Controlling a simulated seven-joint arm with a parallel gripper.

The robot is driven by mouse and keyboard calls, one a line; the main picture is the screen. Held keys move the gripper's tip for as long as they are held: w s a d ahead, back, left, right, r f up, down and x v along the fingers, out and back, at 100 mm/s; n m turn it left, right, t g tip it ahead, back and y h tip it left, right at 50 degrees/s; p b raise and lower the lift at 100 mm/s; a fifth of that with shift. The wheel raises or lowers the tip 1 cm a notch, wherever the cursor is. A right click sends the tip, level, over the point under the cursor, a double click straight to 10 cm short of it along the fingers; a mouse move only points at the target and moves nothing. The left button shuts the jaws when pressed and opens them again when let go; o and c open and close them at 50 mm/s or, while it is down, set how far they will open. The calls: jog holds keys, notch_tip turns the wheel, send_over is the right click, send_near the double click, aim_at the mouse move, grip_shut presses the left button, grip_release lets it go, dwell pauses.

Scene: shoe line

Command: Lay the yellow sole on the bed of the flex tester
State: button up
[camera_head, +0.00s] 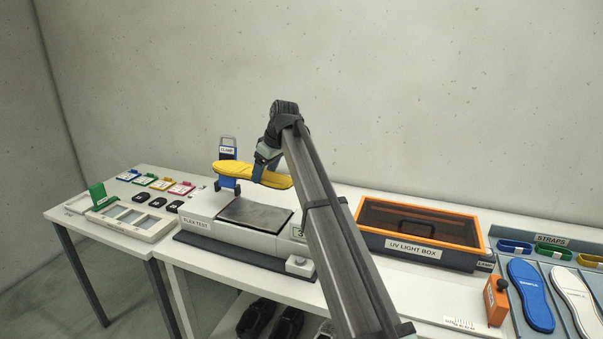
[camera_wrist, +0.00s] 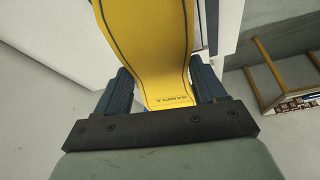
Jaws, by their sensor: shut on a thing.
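The yellow sole (camera_head: 235,172) is held in the air at the back of the flex tester, above the level of its bed. My gripper (camera_head: 264,173) is shut on the sole near its right end. In the wrist view the sole (camera_wrist: 146,45) runs up from between the two fingers of my gripper (camera_wrist: 165,95), with small dark lettering near the grip. The flex tester (camera_head: 197,226) is a white machine marked FLEX-TEST. Its grey bed (camera_head: 254,214) is bare. A blue clamp (camera_head: 227,165) with a grey handle stands at its back left, partly hidden by the sole.
A UV light box (camera_head: 412,249) with an orange rim stands to the right. Beyond it lie a blue sole (camera_head: 530,295), a white sole (camera_head: 574,300) and strap bins. A partitioned tray (camera_head: 140,219) and small coloured cards are at the left. Shoes sit on a shelf below.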

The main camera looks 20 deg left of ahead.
aim_at(250, 173)
jog(key=shift+n+g, duration=0.3)
jog(key=shift+n, duration=0.4)
jog(key=a, duration=0.1)
jog(key=a+f, duration=0.1)
jog(key=a, duration=0.2)
jog(key=shift+s+a+f, duration=0.25)
jog(key=shift+s+a, duration=0.1)
jog(key=shift+a, duration=0.05)
jog(key=shift+x, duration=1.1)
jog(key=shift+n, duration=0.3)
jog(key=shift+w+f, duration=0.2)
jog(key=shift+f, duration=4.4)
jog(key=o, duration=1.3)
jog(key=shift+d, duration=0.1)
jog(key=v, duration=1.4)
jog(key=shift+w, duration=0.1)
jog(key=shift+f, duration=0.1)
